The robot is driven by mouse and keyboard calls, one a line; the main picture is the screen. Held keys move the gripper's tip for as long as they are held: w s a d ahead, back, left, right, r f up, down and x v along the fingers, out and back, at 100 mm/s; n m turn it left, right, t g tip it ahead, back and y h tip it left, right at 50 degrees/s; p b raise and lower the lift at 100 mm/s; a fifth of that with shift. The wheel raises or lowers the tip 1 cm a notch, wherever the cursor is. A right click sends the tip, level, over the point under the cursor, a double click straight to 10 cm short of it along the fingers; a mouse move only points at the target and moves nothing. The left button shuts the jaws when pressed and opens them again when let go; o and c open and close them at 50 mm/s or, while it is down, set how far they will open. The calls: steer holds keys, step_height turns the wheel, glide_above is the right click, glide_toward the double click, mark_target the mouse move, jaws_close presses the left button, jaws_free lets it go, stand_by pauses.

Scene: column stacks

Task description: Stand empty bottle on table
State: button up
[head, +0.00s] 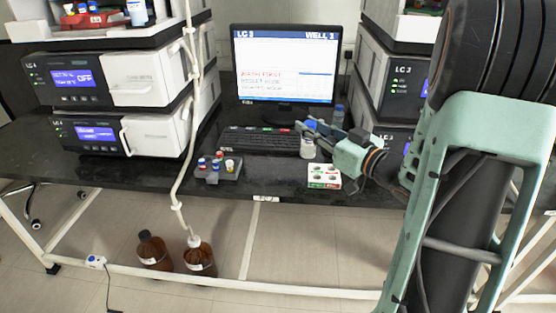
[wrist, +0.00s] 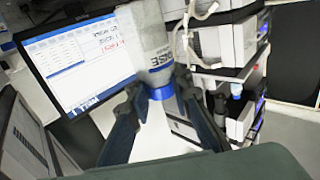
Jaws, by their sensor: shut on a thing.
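The bottle (head: 308,149) is a small pale one with a blue end, in front of the keyboard's right end in the head view. In the wrist view the bottle (wrist: 147,42) is greyish and clear, with dark lettering, and its blue ring or cap (wrist: 161,92) lies between the fingers. My gripper (head: 313,132) reaches in from the right and is shut on the bottle near this blue part; in the wrist view its dark fingers (wrist: 158,90) flank it. I cannot tell whether the bottle touches the black table (head: 100,168).
Behind are a keyboard (head: 261,140), a monitor (head: 284,65) and another clear bottle (head: 338,117). Instrument stacks (head: 150,80) flank the table; brown bottles (head: 153,252) stand on the floor.

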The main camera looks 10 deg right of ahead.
steer(key=shift+w+a+f+b, duration=0.65)
steer(key=shift+w+a+f, duration=0.4)
steer(key=shift+f, duration=0.75)
steer(key=shift+w+a+f+b, duration=0.75)
steer(key=shift+w+f, duration=0.6)
steer(key=shift+f, duration=0.4)
steer(key=shift+w+a+f+b, duration=0.55)
steer(key=shift+w+a+f, duration=0.55)
steer(key=shift+f, duration=0.7)
steer(key=shift+w+d, duration=0.1)
steer(key=shift+d, duration=0.05)
steer(key=shift+f, duration=0.25)
steer(key=o, duration=0.9)
steer(key=shift+c, duration=0.2)
steer(key=shift+r, duration=0.1)
